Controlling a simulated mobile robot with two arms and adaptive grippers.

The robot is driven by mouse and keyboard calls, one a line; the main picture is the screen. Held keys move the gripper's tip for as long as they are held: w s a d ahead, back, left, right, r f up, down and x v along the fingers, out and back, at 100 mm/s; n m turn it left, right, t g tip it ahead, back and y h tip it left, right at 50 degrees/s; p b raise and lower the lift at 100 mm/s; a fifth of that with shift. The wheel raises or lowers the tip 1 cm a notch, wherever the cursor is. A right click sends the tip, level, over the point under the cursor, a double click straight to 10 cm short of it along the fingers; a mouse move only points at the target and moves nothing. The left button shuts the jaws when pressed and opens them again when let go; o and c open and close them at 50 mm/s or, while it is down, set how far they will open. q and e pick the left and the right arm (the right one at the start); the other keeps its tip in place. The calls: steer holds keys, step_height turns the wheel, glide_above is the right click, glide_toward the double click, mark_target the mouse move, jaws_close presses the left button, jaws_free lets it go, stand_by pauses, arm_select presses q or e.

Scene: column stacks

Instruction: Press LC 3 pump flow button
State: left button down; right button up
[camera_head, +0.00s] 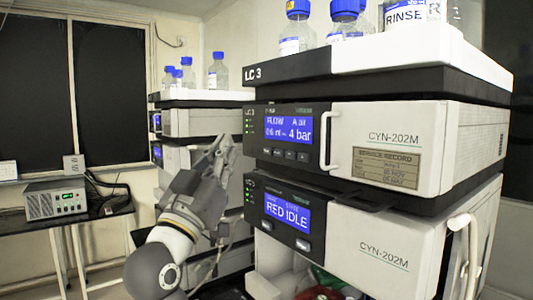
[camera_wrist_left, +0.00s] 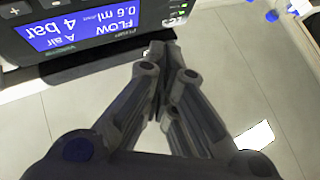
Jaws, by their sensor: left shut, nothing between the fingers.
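The LC 3 stack (camera_head: 268,73) stands at the right of the head view. Its upper module, the pump (camera_head: 288,128), has a lit blue display (camera_head: 288,129) reading FLOW, A air and 4 bar. A row of small dark buttons (camera_head: 289,155) lies under that display. The wrist view shows the same display (camera_wrist_left: 75,30) upside down, with buttons (camera_wrist_left: 13,10) near the top left. My left gripper (camera_head: 222,143) is shut and empty, just left of the pump's front. Its fingertips (camera_wrist_left: 158,52) appear beside the panel's edge; whether they touch it I cannot tell. My right gripper is not in view.
A lower module (camera_head: 287,212) reads RED IDLE. White handles (camera_head: 328,142) stick out from the front. Blue-capped bottles (camera_head: 297,30) stand on top. Another stack (camera_head: 205,122) is behind my left gripper. A grey box (camera_head: 55,200) sits on a table at left.

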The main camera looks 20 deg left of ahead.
mark_target(268, 151)
arm_select(q)
steer(key=shift+w+d, duration=0.45)
steer(key=shift+w, duration=0.35)
steer(key=shift+w+d, duration=0.5)
steer(key=shift+w, duration=0.25)
steer(key=shift+w+d, duration=0.45)
steer(key=shift+w, duration=0.35)
steer(key=shift+w+d, duration=0.2)
steer(key=shift+w, duration=0.15)
steer(key=shift+w+d, duration=0.2)
steer(key=shift+w, duration=0.15)
steer(key=shift+s+a, duration=0.1)
stand_by(0.6)
steer(key=shift+s+a, duration=0.35)
steer(key=shift+s, duration=0.25)
